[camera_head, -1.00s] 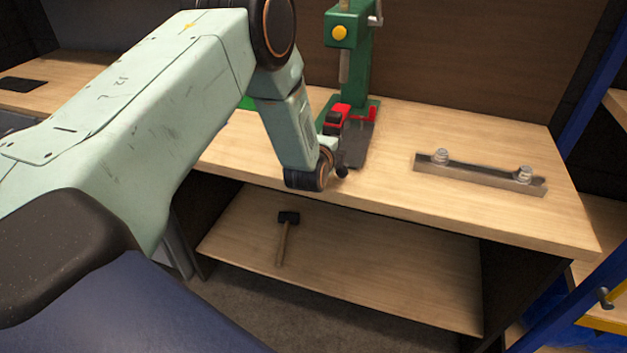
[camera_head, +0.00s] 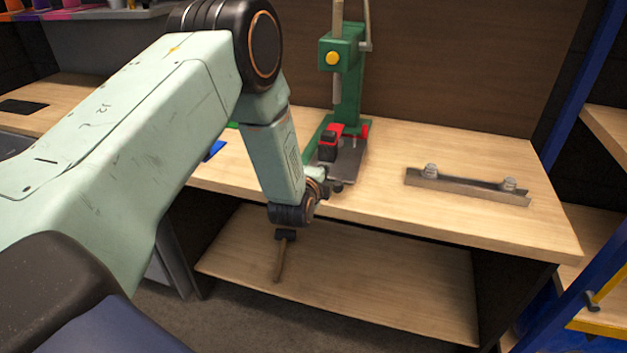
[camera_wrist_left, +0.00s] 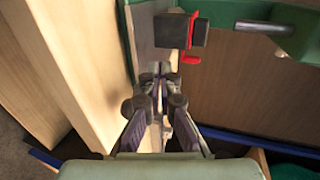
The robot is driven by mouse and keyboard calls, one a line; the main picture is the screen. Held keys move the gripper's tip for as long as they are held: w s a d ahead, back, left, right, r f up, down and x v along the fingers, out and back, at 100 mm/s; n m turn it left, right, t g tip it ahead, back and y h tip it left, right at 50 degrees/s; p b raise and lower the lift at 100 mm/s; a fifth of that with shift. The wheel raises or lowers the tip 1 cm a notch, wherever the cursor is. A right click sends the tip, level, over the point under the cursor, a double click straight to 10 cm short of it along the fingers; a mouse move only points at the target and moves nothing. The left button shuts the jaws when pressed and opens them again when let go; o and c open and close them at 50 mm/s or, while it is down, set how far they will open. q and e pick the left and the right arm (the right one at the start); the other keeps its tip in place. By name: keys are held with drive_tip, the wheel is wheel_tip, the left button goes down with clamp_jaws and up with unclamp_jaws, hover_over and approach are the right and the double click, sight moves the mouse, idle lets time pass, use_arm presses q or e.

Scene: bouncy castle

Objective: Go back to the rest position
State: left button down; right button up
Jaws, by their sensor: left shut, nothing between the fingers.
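My left gripper (camera_head: 328,183) is at the front edge of the wooden workbench (camera_head: 385,205), in front of the green drill press (camera_head: 346,92). In the left wrist view the fingers (camera_wrist_left: 158,82) are together with nothing between them, in front of the grey plate (camera_wrist_left: 150,38) at the foot of the press. Whether they touch the plate is hard to tell. My left arm fills the left of the head view. My right gripper is not in view.
A metal bar with two bolts (camera_head: 465,188) lies on the bench's right side. A red and black block (camera_head: 330,142) sits by the press base. A hammer (camera_head: 280,258) lies on the lower shelf (camera_head: 370,285). A blue post (camera_head: 583,75) stands at the right.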

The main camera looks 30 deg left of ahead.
use_arm(q)
drive_tip(key=s+d+f+n+g+h, duration=0.1)
drive_tip(key=s+d+f+n+g, duration=0.2)
drive_tip(key=s, duration=1.2)
drive_tip(key=s+d+f+n+g+h+b, duration=0.1)
drive_tip(key=s+d+f+n+g, duration=0.3)
drive_tip(key=s+f, duration=0.6)
drive_tip(key=s+d+f+n+g+h+b, duration=0.1)
drive_tip(key=s+d+f+n+g, duration=0.2)
drive_tip(key=s, duration=1.7)
wheel_tip(320, 180, down, 3)
drive_tip(key=n+g, duration=0.4)
drive_tip(key=n, duration=0.1)
drive_tip(key=shift+s+d+f+n, duration=0.15)
drive_tip(key=shift+d+f+n, duration=0.05)
drive_tip(key=shift+n, duration=0.2)
